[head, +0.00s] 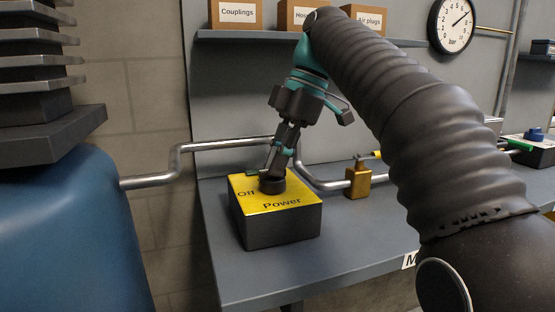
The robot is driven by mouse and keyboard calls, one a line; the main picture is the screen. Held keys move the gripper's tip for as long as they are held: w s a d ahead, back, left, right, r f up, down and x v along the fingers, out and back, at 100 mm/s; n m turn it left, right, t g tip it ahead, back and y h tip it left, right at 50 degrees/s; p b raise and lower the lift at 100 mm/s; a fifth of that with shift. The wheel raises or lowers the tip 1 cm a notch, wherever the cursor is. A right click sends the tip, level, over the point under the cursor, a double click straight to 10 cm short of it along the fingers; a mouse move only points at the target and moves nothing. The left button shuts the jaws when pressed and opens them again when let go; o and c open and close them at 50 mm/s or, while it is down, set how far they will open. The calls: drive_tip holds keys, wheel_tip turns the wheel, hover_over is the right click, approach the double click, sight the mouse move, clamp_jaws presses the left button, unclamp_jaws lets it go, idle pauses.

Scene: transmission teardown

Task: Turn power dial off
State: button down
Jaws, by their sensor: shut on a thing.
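The power box (283,230) stands on the grey bench, with a yellow top (293,194) that reads "Off" at the left and "Power" at the front. The round black dial (271,186) sits on that top. My gripper (275,170) points down from above and its fingers are shut on the dial. The fingers and arm hide part of the dial's back side. A small green mark (255,173) shows on the box top near the dial's left side. The dial's exact pointing cannot be read clearly.
A metal pipe (225,145) runs behind the box, with a brass valve (358,179) to the right. A blue tank (70,230) stands at the left. A shelf (245,36) with labelled cartons and a gauge (452,24) are above. The bench's front (340,250) is clear.

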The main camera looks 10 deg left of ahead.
idle(0.3)
drive_tip(key=c, duration=1.2)
unclamp_jaws()
